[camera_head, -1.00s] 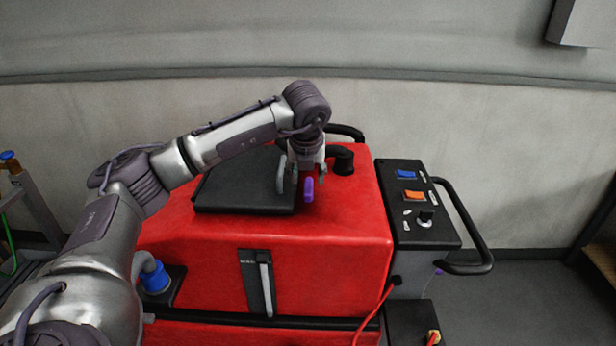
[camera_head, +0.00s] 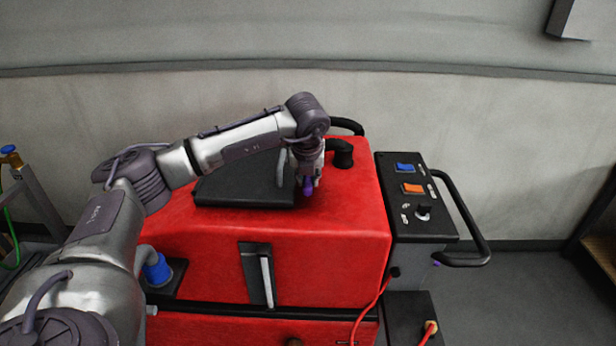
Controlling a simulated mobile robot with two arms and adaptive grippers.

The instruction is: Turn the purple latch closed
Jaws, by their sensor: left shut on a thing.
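The purple latch (camera_head: 308,187) is on top of the red tank (camera_head: 340,215), just right of the black lid (camera_head: 235,190). My left gripper (camera_head: 308,182) comes down on the latch from above and is shut on it. Only a small purple part shows between and below the fingers, so the latch's exact angle is hard to tell. The lid lies flat on the tank, with a grey handle (camera_head: 281,168) at its right side. My right gripper is not in view.
A black elbow pipe (camera_head: 341,153) stands just behind and right of my gripper. A control panel (camera_head: 415,200) with blue and orange switches and a black side handle (camera_head: 476,225) is at the right. A blue cap (camera_head: 157,271) sits at the front left.

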